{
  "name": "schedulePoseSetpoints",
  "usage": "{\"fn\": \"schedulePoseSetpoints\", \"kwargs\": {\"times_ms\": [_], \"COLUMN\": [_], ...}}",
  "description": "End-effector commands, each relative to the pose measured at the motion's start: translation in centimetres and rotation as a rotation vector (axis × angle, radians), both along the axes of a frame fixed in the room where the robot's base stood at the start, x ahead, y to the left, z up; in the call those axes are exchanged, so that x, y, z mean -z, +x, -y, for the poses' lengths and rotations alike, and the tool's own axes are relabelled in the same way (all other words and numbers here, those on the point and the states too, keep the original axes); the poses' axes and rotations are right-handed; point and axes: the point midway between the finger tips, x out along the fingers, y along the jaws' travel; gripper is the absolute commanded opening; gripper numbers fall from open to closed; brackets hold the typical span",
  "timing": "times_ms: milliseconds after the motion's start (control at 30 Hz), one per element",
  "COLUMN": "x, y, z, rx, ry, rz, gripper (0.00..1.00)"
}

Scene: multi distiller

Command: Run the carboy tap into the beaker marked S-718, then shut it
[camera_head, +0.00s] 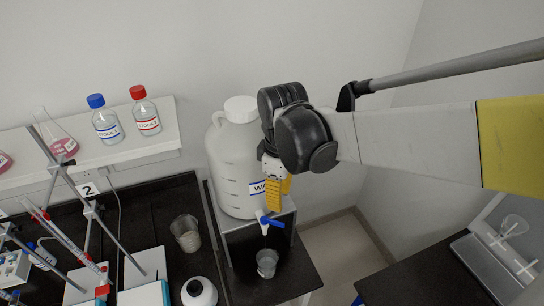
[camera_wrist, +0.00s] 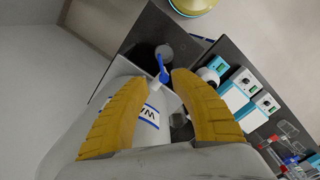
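The white carboy (camera_head: 232,160) stands on a raised stand, its label partly hidden by my gripper. Its tap (camera_head: 270,221) has a blue handle and also shows in the wrist view (camera_wrist: 162,66). A clear beaker (camera_head: 266,262) stands below the tap; I cannot read any marking on it. No stream is clearly visible, and I cannot tell whether the tap is open. My gripper (camera_head: 277,192) has yellow fingers and is in front of the carboy, just above the tap. In the wrist view its fingers (camera_wrist: 159,77) are apart, empty, with the tap between and just beyond the tips.
Another beaker (camera_head: 186,233) stands on the dark bench to the left. Clamp stands and glassware crowd the left bench. A shelf (camera_head: 130,150) holds bottles and flasks. Floor shows right of the stand.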

Motion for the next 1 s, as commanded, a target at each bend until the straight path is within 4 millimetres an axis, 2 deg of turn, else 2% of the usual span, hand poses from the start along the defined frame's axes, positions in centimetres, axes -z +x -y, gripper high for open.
{"fn": "schedulePoseSetpoints", "kwargs": {"times_ms": [167,400,600,767,1000], "x": [1.7,6.5,9.6,10.7,10.8], "y": [0.0,0.1,0.1,0.1,0.0], "z": [-0.2,-0.2,-0.2,-0.1,-0.1], "rx": [-0.015,-0.012,-0.011,-0.011,-0.011], "ry": [-0.003,-0.002,-0.002,-0.002,-0.002], "rz": [-0.008,-0.006,-0.005,-0.005,-0.005], "gripper": [0.29,0.29,0.29,0.29,0.29]}}
